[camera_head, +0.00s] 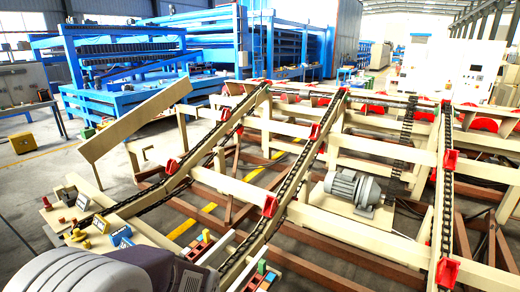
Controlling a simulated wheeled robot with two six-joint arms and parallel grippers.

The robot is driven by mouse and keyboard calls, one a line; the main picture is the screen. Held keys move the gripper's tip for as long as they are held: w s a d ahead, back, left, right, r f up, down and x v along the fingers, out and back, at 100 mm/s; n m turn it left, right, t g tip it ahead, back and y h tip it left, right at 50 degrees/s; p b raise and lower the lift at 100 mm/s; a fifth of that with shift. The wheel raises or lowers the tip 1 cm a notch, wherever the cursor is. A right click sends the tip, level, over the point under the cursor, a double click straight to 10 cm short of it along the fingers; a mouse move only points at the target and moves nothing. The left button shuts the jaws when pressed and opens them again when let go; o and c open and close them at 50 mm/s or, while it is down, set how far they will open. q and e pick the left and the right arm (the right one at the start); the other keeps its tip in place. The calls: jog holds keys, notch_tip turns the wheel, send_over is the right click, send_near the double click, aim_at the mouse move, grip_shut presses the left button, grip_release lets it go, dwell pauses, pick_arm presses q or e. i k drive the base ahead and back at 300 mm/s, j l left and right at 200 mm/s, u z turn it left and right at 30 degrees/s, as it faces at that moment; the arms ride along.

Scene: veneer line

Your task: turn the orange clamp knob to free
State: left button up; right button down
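My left arm fills the lower left corner, grey and rounded. Its dark end, with my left gripper (165,268), lies in front of and to the right of these fittings, apart from them in the picture. Its fingertips are not clear, so I cannot tell whether it is open. My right gripper is not in view.
A cream chain conveyor frame (285,190) with red blocks fills the middle and right. A grey motor (352,187) sits within it. A long cream board (135,120) slopes above the bench.

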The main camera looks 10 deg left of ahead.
aim_at(61, 220)
jog(key=u, duration=1.95)
jog(key=i+j, duration=0.35)
jog(key=i, duration=0.25)
jog(key=i+j+z, duration=0.1)
jog(key=i+j, duration=0.25)
jog(key=i, duration=0.3)
jog(key=i+j, duration=0.4)
jog(key=i, duration=0.2)
